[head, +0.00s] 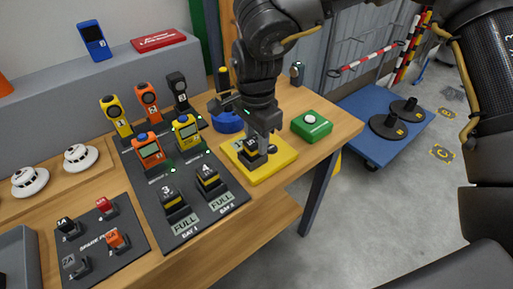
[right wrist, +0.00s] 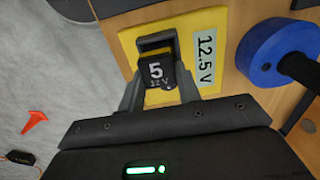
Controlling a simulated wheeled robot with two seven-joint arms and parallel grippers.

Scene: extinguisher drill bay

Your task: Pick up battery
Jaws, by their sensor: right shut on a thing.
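A black battery marked "5 12 V" (right wrist: 157,74) is between the fingers of my right gripper (right wrist: 159,92), which is shut on it. In the head view my right gripper (head: 262,136) points down at the yellow pad (head: 278,166), with the battery (head: 252,154) at its tips. The battery is over the pad; I cannot tell whether it touches it. The pad also shows in the right wrist view (right wrist: 128,42), with a "12.5 V" label. Other batteries, marked 3 (head: 173,202) and 4 (head: 208,178), sit in Bay 1 and Bay 2 beside "FULL" labels. My left gripper is not in view.
A green box with a white button (head: 311,125) stands right of the pad. A blue round thing (head: 228,121) is behind it. Several yellow, orange and black handheld devices (head: 116,115) stand at left. A small-parts board (head: 104,240) lies front left. A blue platform (head: 382,135) stands beyond the table.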

